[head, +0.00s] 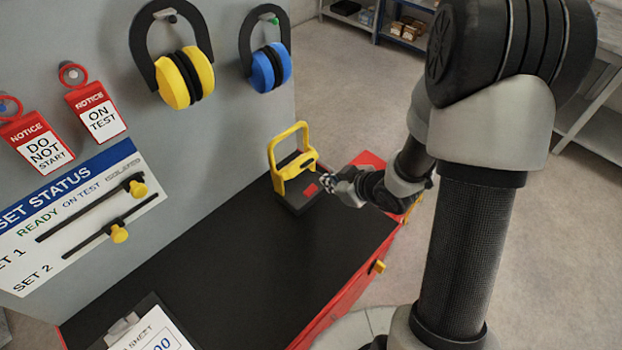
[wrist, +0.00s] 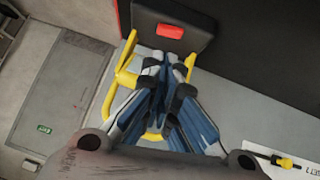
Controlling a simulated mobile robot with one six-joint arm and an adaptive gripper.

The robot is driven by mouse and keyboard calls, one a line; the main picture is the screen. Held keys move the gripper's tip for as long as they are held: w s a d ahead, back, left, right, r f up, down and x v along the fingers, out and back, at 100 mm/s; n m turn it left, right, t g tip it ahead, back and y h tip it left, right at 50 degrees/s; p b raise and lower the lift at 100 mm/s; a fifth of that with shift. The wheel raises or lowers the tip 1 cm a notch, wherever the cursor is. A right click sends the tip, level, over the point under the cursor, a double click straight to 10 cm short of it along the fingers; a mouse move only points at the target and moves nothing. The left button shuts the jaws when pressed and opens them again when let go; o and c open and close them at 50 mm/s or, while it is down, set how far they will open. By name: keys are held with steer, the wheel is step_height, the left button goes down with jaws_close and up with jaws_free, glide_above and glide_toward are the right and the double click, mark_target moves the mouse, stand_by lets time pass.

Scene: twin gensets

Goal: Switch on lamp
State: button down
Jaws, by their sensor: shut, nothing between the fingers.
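The lamp (head: 287,172) stands at the far end of the black bench top, with a yellow handle frame and a dark base. A red button (head: 311,190) sits on the base. In the wrist view the dark base (wrist: 196,38) is at the top, with the red button (wrist: 170,31) facing the camera and the yellow handle (wrist: 125,77) behind my fingers. My gripper (head: 327,183) is shut and empty, close beside the button on its right in the head view. In the wrist view its fingertips (wrist: 168,62) point just below the button. I cannot tell whether they touch it.
The black bench top (head: 225,255) is clear in the middle, with a clipboard (head: 150,325) at its near end. A grey panel holds yellow earmuffs (head: 173,82), blue earmuffs (head: 264,68), red notice tags (head: 97,108) and a status board (head: 75,215) with yellow-knobbed sliders.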

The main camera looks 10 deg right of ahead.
steer(key=b, duration=0.3)
glide_above(311, 194)
steer(key=d, duration=0.1)
steer(key=f, duration=0.6)
steer(key=shift+d+f, duration=0.15)
steer(key=shift+d, duration=0.05)
steer(key=shift+w+a+f, duration=0.2)
steer(key=shift+w+f, duration=0.15)
steer(key=shift+w, duration=0.1)
steer(key=shift+w+d+f, duration=0.15)
steer(key=shift+d+f, duration=0.15)
steer(key=shift+f, duration=0.15)
steer(key=shift+a, duration=0.15)
steer(key=shift+s+a+b, duration=0.45)
steer(key=shift+s+a, duration=0.1)
steer(key=shift+a, duration=0.05)
